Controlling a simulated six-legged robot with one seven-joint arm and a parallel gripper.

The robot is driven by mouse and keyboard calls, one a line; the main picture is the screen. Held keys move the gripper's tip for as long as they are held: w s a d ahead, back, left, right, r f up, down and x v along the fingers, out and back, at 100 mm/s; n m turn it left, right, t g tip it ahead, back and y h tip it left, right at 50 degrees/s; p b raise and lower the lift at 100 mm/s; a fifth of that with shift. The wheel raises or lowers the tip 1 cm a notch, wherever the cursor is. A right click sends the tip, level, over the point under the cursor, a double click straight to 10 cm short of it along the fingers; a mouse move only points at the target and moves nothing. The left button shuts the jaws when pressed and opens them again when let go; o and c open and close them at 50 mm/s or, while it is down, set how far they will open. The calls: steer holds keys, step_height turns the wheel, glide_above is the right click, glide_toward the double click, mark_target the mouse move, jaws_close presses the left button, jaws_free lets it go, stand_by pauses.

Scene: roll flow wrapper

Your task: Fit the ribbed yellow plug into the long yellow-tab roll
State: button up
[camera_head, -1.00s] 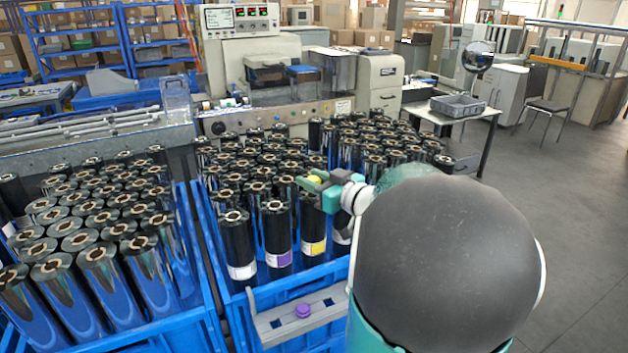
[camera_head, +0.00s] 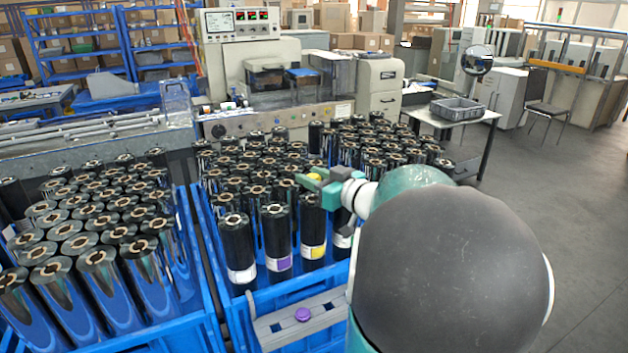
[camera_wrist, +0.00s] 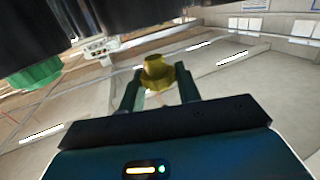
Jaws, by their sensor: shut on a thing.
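The yellow plug (camera_wrist: 155,72) is held between the two fingers of my gripper (camera_wrist: 160,92) in the wrist view. In the head view my gripper (camera_head: 312,183) is just above the yellow-tab roll (camera_head: 313,228), with a bit of the yellow plug (camera_head: 314,176) showing at its tips. This roll is a dark upright cylinder with a yellow label low on its front. My gripper partly covers its top, so I cannot tell how the plug lines up with the bore.
A purple-tab roll (camera_head: 277,235) and a white-tab roll (camera_head: 236,245) stand to its left. Several dark rolls crowd the blue crate (camera_head: 222,308) behind. A grey holder (camera_head: 272,328) on the front rim bears a purple plug (camera_head: 302,314). A green piece (camera_wrist: 32,78) shows in the wrist view.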

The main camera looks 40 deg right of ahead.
stand_by(0.7)
steer(key=o, duration=0.7)
steer(key=shift+c, duration=0.2)
steer(key=s, duration=1.1)
steer(key=shift+d+r, duration=0.25)
stand_by(0.4)
